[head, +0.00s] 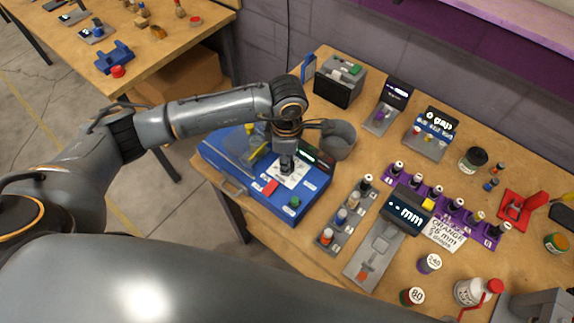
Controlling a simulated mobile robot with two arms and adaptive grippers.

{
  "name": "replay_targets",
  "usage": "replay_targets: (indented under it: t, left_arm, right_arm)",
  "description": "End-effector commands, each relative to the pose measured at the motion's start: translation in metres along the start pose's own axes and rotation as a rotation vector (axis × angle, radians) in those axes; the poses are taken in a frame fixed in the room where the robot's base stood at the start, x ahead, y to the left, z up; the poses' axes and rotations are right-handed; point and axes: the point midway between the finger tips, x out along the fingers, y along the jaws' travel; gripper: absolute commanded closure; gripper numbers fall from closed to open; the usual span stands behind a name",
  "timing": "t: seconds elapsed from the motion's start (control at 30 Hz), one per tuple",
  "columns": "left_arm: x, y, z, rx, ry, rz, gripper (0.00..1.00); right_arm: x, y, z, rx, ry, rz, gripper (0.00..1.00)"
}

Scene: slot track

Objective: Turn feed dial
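A blue machine (225,163) sits at the table's left end. It has a white plate (299,180), a red block or button (269,187), a green knob (294,202), a yellow part and a dark display. My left gripper (287,170) points down over the white plate, and its fingertips are close to or touching something dark there. Whether its fingers are open or shut is too small to tell. I cannot make out a dial marked as feed; it may be hidden under the gripper. My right gripper is not in view.
A grey device with a "mm" display (405,212) stands right of the machine, beside a grey rack (338,228) of bottles. A purple rack (485,238) holds several bottles. A black box (339,83) stands behind. A second table (165,42) is at the upper left.

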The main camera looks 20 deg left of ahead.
Motion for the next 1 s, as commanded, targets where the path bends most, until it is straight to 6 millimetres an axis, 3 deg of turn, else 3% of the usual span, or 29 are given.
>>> replay_targets:
  t: [0.03, 0.4, 0.63, 1.0]
  left_arm:
    - [0.008, 0.001, 0.000, 0.039, 0.001, 0.002, 1.00]
    - [0.006, 0.001, 0.000, 0.292, 0.001, 0.000, 1.00]
    - [0.004, 0.001, 0.000, 0.377, 0.001, -0.003, 1.00]
    - [0.002, 0.000, 0.000, 0.404, 0.001, -0.005, 1.00]
  right_arm:
    - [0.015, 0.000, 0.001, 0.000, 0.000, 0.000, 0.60]
    - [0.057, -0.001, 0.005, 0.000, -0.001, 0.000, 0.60]
    - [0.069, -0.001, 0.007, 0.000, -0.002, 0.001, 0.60]
    - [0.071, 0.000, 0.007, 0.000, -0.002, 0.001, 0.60]
